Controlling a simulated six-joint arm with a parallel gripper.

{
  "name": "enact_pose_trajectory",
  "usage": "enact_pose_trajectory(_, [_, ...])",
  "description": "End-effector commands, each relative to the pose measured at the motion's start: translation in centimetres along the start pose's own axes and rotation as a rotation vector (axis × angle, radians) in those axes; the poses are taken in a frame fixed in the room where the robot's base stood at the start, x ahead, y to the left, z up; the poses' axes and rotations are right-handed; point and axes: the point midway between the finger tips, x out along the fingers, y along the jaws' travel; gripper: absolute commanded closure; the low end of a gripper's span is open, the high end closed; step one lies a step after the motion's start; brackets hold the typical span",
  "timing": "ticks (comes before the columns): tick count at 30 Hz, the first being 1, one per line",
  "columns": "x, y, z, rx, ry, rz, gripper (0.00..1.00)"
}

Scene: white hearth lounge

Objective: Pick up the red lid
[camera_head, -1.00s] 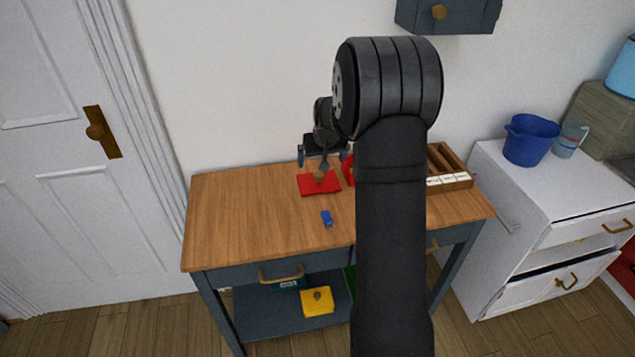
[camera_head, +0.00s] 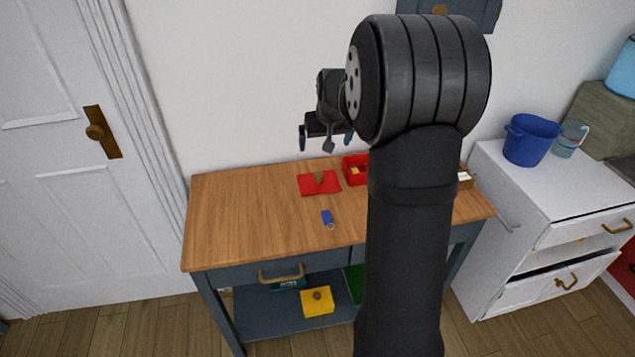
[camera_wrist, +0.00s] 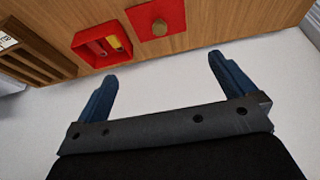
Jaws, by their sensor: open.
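The red lid (camera_head: 319,184) is a flat square with a brownish round knob. It lies on the wooden tabletop (camera_head: 250,215). In the wrist view the lid (camera_wrist: 172,14) is at the top, beyond the fingertips, with its knob facing up. My gripper (camera_head: 325,140) is above and behind the lid in the head view, apart from it. In the wrist view my gripper (camera_wrist: 163,68) is open, with nothing between its two blue fingers. A red open box (camera_head: 352,170) stands right of the lid, partly hidden by my arm.
The red box (camera_wrist: 102,45) holds small red and yellow items. A wooden divided tray (camera_wrist: 30,55) is beside it. A small blue object (camera_head: 327,219) lies in front of the lid. The white wall is close behind the table. The tabletop's left side is clear.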

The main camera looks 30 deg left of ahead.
Motion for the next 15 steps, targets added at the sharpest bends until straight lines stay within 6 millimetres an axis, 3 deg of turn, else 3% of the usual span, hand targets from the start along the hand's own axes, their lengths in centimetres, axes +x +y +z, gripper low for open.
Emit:
enact_pose_trajectory(11, [-1.09, 0.00, 0.03, 0.000, -0.001, 0.000, 0.00])
enact_pose_trajectory(12, [-1.09, 0.00, 0.03, 0.000, -0.001, 0.000, 0.02])
enact_pose_trajectory(15, [-1.08, 0.00, 0.02, 0.000, -0.001, 0.000, 0.22])
